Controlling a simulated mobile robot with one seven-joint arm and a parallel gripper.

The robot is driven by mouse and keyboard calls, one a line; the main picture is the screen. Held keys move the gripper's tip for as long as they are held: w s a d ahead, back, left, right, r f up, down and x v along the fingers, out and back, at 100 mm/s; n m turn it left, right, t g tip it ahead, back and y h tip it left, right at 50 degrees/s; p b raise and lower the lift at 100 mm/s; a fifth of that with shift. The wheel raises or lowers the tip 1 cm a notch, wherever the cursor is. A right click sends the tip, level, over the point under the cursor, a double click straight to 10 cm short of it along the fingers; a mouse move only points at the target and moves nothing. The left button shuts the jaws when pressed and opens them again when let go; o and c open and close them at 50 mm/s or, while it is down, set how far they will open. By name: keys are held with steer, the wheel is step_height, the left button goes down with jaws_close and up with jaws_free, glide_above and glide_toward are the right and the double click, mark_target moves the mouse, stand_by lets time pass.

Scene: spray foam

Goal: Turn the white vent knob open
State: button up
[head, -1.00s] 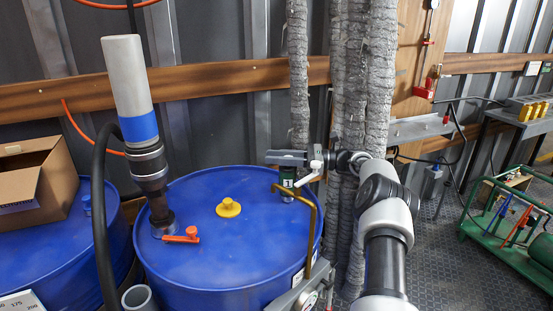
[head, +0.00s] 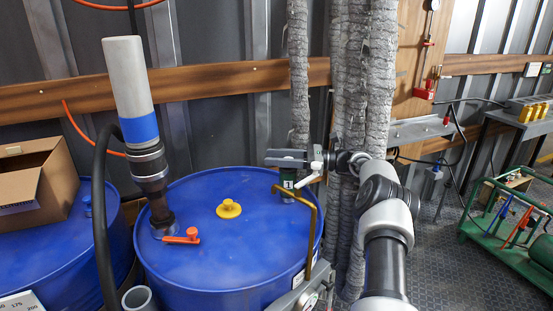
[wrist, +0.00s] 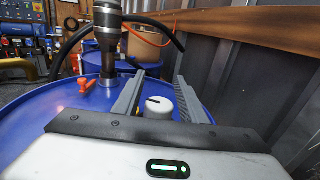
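The white vent knob (wrist: 158,107) shows in the wrist view as a round cap with a dark line on its top. It lies between the two fingers of my gripper (wrist: 160,88), which are apart, with a narrow gap on each side of the knob. In the head view my gripper (head: 284,158) is over the back right of the blue drum (head: 262,240), just above a dark green cylinder (head: 288,190) marked 1.
A grey and blue pump (head: 139,115) stands in the drum beside an orange handle (head: 181,236). A yellow cap (head: 228,208) is on the lid. A bent brass tube (head: 306,203) rises close in front of my gripper. Grey wrapped hoses (head: 365,100) hang behind.

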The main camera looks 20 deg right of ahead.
steer(key=shift+o, duration=0.2)
step_height(320, 180, up, 10)
steer(key=p, duration=0.1)
steer(key=shift+p, duration=0.3)
